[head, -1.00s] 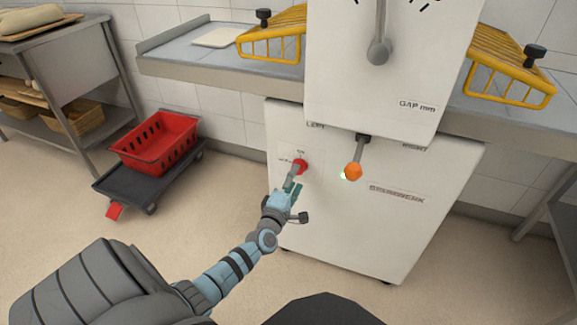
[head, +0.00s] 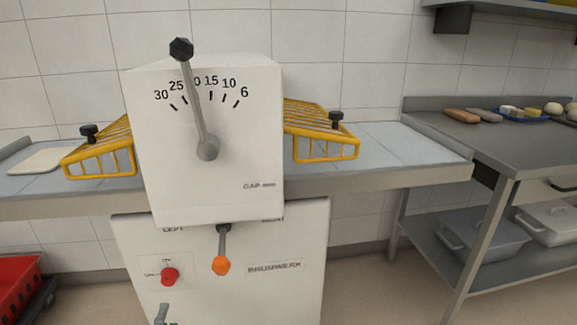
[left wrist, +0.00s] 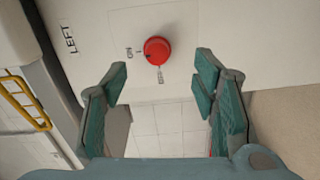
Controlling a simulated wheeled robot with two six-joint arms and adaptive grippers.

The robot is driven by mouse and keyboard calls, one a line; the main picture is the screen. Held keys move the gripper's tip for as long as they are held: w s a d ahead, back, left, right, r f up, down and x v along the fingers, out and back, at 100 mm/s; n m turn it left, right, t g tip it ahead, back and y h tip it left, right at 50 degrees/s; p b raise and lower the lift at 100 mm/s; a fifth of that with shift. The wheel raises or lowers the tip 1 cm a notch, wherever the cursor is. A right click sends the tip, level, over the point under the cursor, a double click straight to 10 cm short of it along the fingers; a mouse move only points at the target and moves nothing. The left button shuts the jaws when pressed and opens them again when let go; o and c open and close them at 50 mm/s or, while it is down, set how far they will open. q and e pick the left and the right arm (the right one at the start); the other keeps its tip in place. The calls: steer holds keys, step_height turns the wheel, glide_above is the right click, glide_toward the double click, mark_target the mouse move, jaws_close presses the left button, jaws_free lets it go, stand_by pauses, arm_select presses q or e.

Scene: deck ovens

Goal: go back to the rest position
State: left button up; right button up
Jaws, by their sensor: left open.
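My left gripper (left wrist: 160,84) is open and empty in the left wrist view, its two teal fingers spread apart. The red knob (left wrist: 157,50) on the white machine front lies ahead, beyond the fingers and apart from them. In the head view only the tip of my left gripper (head: 163,314) shows at the bottom edge, just below the red knob (head: 170,276). The rest of that arm is out of frame. My right gripper is not in view.
The white machine (head: 205,190) has a gap lever (head: 195,100) standing up near 20 and an orange-tipped lever (head: 221,265) hanging down. Yellow guards (head: 320,135) flank it. A steel table (head: 490,160) stands right; a red crate (head: 18,285) is low at left.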

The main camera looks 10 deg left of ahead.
arm_select(q)
steer(key=s+d+f+m+g+h, duration=0.2)
steer(key=s+d+f+m+g, duration=0.1)
steer(key=f+m, duration=0.5)
steer(key=s+d+f+m+g+h, duration=0.3)
steer(key=s+f+m, duration=0.15)
steer(key=f, duration=0.65)
steer(key=s+d+f+m+g, duration=0.2)
steer(key=s+f+m+g, duration=0.2)
steer(key=s+f, duration=0.55)
steer(key=s+d+f+m+g, duration=0.2)
steer(key=s+f+m+g, duration=0.3)
steer(key=s, duration=0.7)
steer(key=s+r+p, duration=0.5)
steer(key=r+p, duration=0.4)
steer(key=p, duration=0.2)
steer(key=s+r+n+p, duration=0.1)
steer(key=s+r+p, duration=0.4)
steer(key=r+p, duration=0.5)
steer(key=p, duration=0.2)
steer(key=shift+s+g+y+p, duration=0.3)
steer(key=shift+g, duration=0.1)
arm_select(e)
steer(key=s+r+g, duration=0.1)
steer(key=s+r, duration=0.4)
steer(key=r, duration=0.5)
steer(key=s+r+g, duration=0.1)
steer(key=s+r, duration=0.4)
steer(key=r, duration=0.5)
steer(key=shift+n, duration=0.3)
